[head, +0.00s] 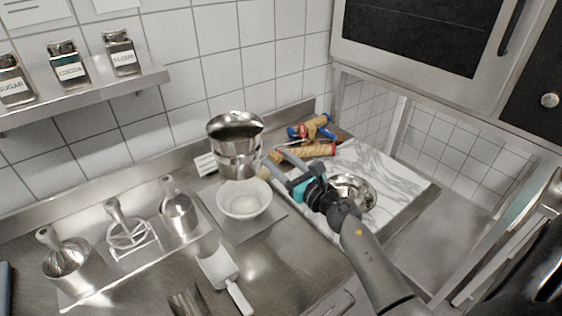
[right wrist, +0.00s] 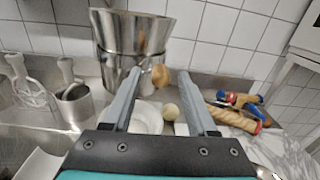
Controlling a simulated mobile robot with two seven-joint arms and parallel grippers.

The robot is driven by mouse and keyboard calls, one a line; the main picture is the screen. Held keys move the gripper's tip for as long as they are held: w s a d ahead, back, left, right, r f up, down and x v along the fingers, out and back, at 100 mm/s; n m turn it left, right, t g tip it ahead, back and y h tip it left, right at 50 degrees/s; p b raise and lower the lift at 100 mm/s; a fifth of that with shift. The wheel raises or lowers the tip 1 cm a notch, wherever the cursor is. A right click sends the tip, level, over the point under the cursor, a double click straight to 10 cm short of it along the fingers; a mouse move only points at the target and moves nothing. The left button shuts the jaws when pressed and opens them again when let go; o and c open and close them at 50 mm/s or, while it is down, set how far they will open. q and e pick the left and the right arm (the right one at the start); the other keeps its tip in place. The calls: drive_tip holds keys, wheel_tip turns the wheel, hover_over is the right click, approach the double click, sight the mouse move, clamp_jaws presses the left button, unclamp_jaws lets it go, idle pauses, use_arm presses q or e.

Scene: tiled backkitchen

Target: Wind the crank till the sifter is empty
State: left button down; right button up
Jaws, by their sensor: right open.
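The steel sifter (head: 240,160) stands upright at the back of the counter, above and behind a white bowl (head: 244,211). Its inside looks dark from above; I cannot tell how much it holds. A pale, rounded wooden knob (head: 264,172) shows at its right side. My right gripper (head: 273,166) is open and reaches toward the sifter from the right. In the right wrist view, a brown knob (right wrist: 160,76) appears between the fingertips beside the sifter (right wrist: 131,38); contact cannot be seen. A paler ball (right wrist: 171,111) shows lower down. My left gripper is not in view.
A marble board (head: 385,173) with a metal bowl (head: 358,188) and rolling pins (head: 305,152) lies right of the sifter. Steel tools stand on a tray (head: 90,290) at left. A white scoop (head: 220,268) lies on the front counter. Labelled jars stand on a shelf (head: 140,82).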

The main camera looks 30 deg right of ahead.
drive_tip(key=shift+c, duration=0.3)
clamp_jaws()
drive_tip(key=shift+f, duration=0.1)
drive_tip(key=a+f+m, duration=0.2)
drive_tip(key=f+m, duration=0.2)
drive_tip(key=m, duration=0.7)
drive_tip(key=a+f+m, duration=0.3)
drive_tip(key=f+m, duration=0.1)
drive_tip(key=m, duration=0.8)
drive_tip(key=shift+s+f+m+y, duration=0.2)
drive_tip(key=shift+m+y, duration=0.1)
idle(0.5)
